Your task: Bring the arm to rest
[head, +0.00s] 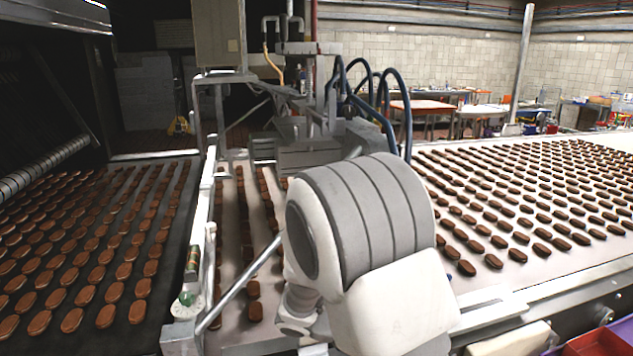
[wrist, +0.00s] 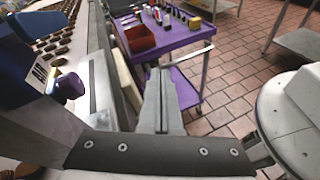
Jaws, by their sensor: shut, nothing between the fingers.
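My gripper (wrist: 160,85) shows in the wrist view, low in the middle of the picture. Its grey fingers are together with nothing between them. They point toward a purple cart, apart from it as far as I can tell. In the head view my white and grey arm stands folded in front of the conveyor, and the gripper is hidden there.
The purple cart (wrist: 180,36) carries a red bin (wrist: 140,39) and several small items. Brown biscuits cover the right belt (head: 560,255) and the dark left belt (head: 165,310). A machine with blue hoses (head: 375,110) stands behind my arm. Tiled floor (wrist: 235,75) is open beyond the cart.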

